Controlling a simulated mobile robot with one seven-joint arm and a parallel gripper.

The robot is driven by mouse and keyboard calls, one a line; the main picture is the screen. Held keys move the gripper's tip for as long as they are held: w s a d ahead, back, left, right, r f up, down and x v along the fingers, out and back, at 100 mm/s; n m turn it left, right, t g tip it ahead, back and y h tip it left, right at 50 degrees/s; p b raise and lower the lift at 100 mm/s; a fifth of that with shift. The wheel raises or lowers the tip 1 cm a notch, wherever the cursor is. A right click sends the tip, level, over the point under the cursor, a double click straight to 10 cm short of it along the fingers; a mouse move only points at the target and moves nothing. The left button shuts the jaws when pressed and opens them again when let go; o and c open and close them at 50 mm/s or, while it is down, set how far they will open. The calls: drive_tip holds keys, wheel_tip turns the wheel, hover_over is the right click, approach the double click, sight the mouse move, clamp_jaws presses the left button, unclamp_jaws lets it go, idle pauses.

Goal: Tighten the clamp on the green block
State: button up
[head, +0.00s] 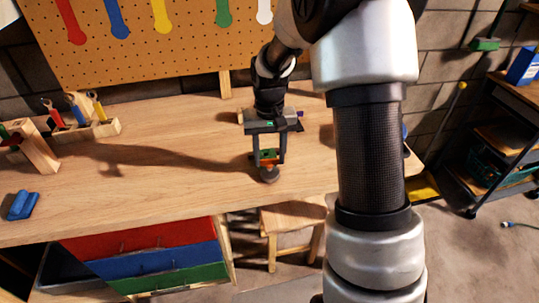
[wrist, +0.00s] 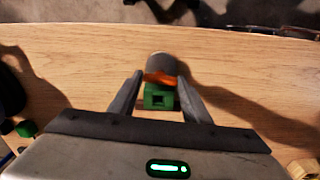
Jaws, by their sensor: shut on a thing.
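A small green block (wrist: 158,99) with a dark square opening shows between my fingers in the wrist view; it also shows in the head view (head: 267,153). An orange piece (wrist: 161,78), apparently part of the clamp, lies between my fingertips, just beyond the block. A grey round part (wrist: 157,63) is beyond it, over the bench's front area; it shows below the orange piece in the head view (head: 269,175). My gripper (head: 269,162) is shut on the orange piece. The fingers hide some of the clamp, and I cannot tell how tightly it meets the block.
The wooden workbench (head: 170,150) is mostly clear left of my gripper. A blue object (head: 22,205) lies near its front left, and a wooden tool rack (head: 100,128) stands at the back left. A pegboard (head: 170,60) is behind. A stool (head: 290,220) is below the front edge.

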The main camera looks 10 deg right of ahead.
sight(269, 159)
drive_tip(key=m, duration=0.7)
drive_tip(key=shift+r, duration=0.1)
drive_tip(key=m+p, duration=0.1)
drive_tip(key=m, duration=0.2)
drive_tip(key=shift+w+m+p, duration=0.1)
drive_tip(key=shift+m+p, duration=0.55)
drive_tip(key=shift+m, duration=1.15)
drive_tip(key=o, duration=1)
drive_tip(key=shift+o, duration=0.2)
wheel_tip(269, 159, up, 17)
drive_tip(key=p, duration=0.1)
drive_tip(key=shift+r, duration=0.2)
drive_tip(key=shift+c, duration=0.3)
